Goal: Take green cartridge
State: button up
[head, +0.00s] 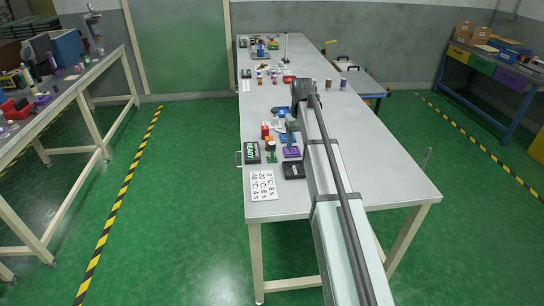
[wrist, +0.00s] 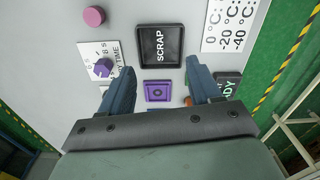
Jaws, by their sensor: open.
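A small green piece (head: 272,157), probably the green cartridge, stands on the near left part of the bench, between a black READY tray (head: 252,152) and a purple square block (head: 291,152). I cannot make out its shape. My gripper (head: 291,128) is open over the bench, behind these things. In the wrist view its two fingers (wrist: 159,66) are spread with nothing held, and the purple block (wrist: 158,91) shows between them. No green piece is clear in the wrist view; the right finger hides part of the READY tray (wrist: 228,82).
A black SCRAP tray (head: 293,170) and a white temperature card (head: 263,185) lie near the front edge. A purple dial (wrist: 102,68) and a pink disc (wrist: 94,16) show in the wrist view. Red and orange pieces (head: 266,131) stand close by. The bench's right side is clear.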

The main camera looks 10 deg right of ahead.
jog(key=w+a+r+n, duration=0.1)
jog(key=w+a+n, duration=0.1)
jog(key=w+a, duration=0.45)
jog(key=r+n, duration=0.1)
jog(key=n, duration=0.5)
send_over(273, 150)
jog(key=w+n, duration=0.2)
jog(key=n, duration=0.7)
jog(key=f, duration=1.3)
jog(key=shift+s+d+f, duration=0.2)
jog(key=shift+s+f, duration=0.05)
jog(key=shift+c, duration=0.3)
jog(key=c, duration=1.1)
